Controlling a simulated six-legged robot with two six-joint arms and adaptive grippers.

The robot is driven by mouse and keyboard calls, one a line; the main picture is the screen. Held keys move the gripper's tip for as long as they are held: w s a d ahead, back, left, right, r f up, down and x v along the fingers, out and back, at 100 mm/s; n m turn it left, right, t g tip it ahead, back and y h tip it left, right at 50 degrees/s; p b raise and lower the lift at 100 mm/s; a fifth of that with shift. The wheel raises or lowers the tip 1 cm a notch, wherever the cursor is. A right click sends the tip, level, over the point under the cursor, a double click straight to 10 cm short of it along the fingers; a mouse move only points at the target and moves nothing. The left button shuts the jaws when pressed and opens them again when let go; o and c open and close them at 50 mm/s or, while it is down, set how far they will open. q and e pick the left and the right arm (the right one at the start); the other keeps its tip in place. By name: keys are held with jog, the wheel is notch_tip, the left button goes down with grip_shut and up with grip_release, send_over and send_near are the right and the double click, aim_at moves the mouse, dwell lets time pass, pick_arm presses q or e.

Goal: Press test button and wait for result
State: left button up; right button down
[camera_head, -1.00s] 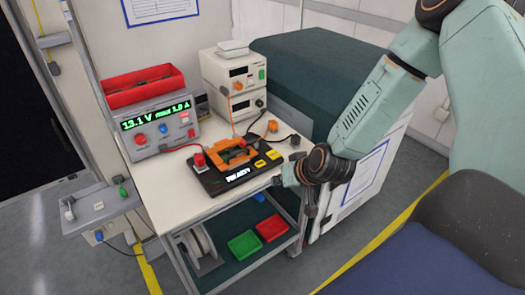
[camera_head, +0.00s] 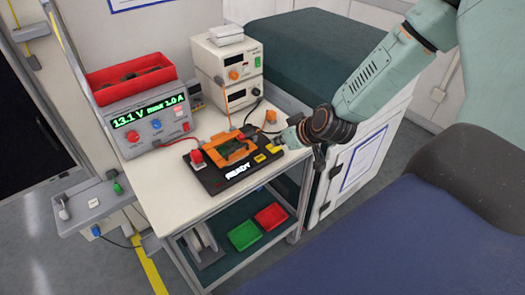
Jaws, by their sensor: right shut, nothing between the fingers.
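A black test fixture (camera_head: 215,184) lies on the white trolley top, with a lit display reading READY (camera_head: 238,171). An orange frame (camera_head: 223,152) with a green board (camera_head: 236,150) sits on it. Two yellow buttons are at its right end: a nearer one (camera_head: 260,158) and a farther one (camera_head: 273,149). My right gripper (camera_head: 284,140) comes in from the right, shut and empty, with its tip close to the farther button. I cannot tell whether it touches. My left gripper is not in view.
A power supply (camera_head: 140,138) with a lit readout stands at the left, under a red bin (camera_head: 107,91). Stacked white instruments (camera_head: 205,65) stand at the back. Cables cross the trolley top (camera_head: 185,205). Green (camera_head: 243,235) and red (camera_head: 270,216) trays lie on the lower shelf.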

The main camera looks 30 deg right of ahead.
jog(key=b, duration=0.5)
send_over(258, 156)
jog(key=s, duration=0.3)
notch_tip(258, 156, down, 8)
jog(key=shift+w+r, duration=0.15)
jog(key=shift+r, duration=0.05)
notch_tip(258, 156, down, 2)
jog(key=shift+d+f, duration=0.25)
jog(key=shift+f, duration=0.65)
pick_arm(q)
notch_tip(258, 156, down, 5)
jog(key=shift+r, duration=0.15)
pick_arm(e)
jog(key=shift+a, duration=0.1)
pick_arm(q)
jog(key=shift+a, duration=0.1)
pick_arm(e)
jog(key=shift+a+r, duration=0.1)
jog(key=shift+a, duration=0.05)
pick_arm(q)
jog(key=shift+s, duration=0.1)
